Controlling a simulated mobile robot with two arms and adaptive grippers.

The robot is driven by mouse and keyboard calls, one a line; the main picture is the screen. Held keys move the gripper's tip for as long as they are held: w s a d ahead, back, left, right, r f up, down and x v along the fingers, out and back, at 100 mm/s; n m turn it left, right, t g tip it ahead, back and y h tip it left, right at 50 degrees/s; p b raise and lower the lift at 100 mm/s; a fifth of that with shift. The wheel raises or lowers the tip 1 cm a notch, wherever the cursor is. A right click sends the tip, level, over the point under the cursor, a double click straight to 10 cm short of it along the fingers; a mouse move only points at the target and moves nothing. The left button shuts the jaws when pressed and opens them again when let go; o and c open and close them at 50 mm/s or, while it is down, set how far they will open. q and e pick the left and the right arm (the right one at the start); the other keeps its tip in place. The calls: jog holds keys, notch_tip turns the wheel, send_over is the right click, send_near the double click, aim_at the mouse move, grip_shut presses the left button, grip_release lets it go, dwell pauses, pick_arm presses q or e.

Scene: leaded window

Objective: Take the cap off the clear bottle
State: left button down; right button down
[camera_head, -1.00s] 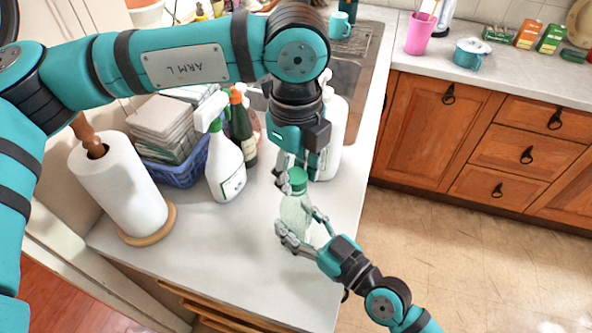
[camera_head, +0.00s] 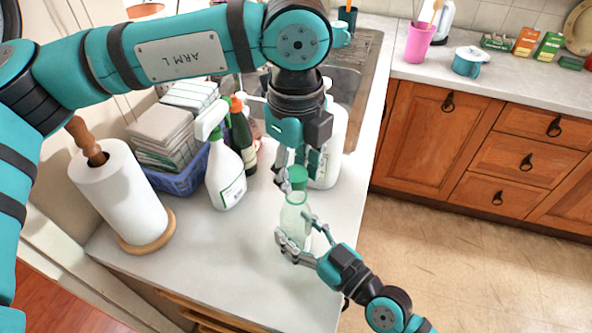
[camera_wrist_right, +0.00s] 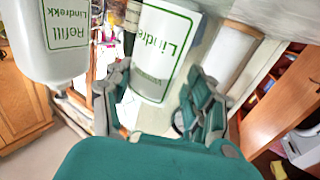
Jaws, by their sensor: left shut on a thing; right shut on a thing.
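The clear bottle (camera_head: 293,216) is upright at the counter's front right part, pale green and see-through. Its green cap (camera_head: 297,174) shows at the top, above the bottle's shoulder. I cannot tell whether a gap separates cap and bottle. My left gripper (camera_head: 296,180) comes down from above and is shut on the cap, with a finger at each side. My right gripper (camera_head: 297,236) is shut around the bottle's lower body from the front right. It also shows in the right wrist view (camera_wrist_right: 155,100), where the see-through bottle is hard to make out.
A white spray bottle (camera_head: 225,175) stands left of the clear bottle. A large white jug (camera_head: 331,150) stands close behind it. A paper towel roll (camera_head: 118,205), a blue basket (camera_head: 185,178) and a dark bottle (camera_head: 241,140) are further left. The counter front (camera_head: 230,255) is clear.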

aim_at(296, 173)
pick_arm(q)
notch_tip(296, 173, up, 3)
jog(key=shift+r, duration=0.15)
pick_arm(e)
jog(key=shift+c, duration=1.8)
grip_release()
jog(key=shift+s+d, duration=0.1)
